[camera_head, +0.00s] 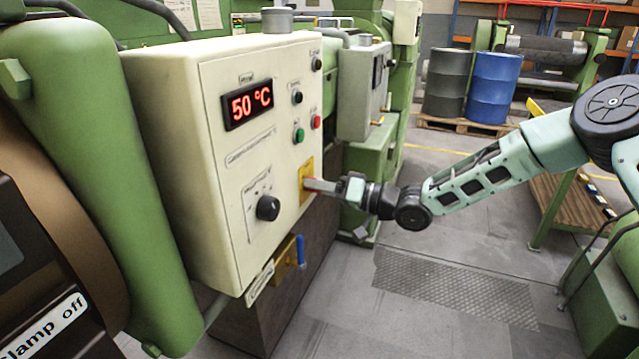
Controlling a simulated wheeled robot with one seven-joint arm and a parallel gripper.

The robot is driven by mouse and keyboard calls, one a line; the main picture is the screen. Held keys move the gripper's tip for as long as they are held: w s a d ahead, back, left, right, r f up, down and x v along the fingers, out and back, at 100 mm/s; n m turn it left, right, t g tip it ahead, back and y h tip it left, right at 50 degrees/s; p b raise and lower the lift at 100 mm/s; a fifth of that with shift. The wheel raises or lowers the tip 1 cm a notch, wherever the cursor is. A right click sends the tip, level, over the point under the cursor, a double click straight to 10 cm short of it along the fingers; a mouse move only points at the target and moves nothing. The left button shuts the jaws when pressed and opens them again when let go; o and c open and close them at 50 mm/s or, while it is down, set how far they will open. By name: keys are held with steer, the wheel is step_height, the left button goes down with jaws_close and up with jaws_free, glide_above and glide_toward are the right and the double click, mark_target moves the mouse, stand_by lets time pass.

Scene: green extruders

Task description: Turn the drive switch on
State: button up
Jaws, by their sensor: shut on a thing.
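A cream control box (180,150) stands at centre left, with a display reading 50 °C. A yellow plate (305,168) sits on the right part of its front face, with a small red part at its middle. My gripper (316,185) reaches in from the right, level with this plate. Its fingers are shut on the switch at the plate, and they hide most of it. The turn position of the switch is hidden, and no label naming it can be read.
The box also carries a black knob (268,207), a green button (299,135) and a red button (316,122). A yellow block with a blue lever (300,250) is below. A smaller grey box (362,90) stands behind. The floor (400,260) below my arm is clear.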

steer(key=m+p, duration=0.1)
steer(key=m, duration=0.4)
steer(key=shift+r, duration=0.1)
stand_by(0.7)
steer(key=o, duration=1)
steer(key=shift+d, duration=0.1)
steer(key=b+v, duration=0.3)
steer(key=v, duration=1.4)
steer(key=shift+s+d, duration=0.1)
steer(key=shift+d, duration=0.05)
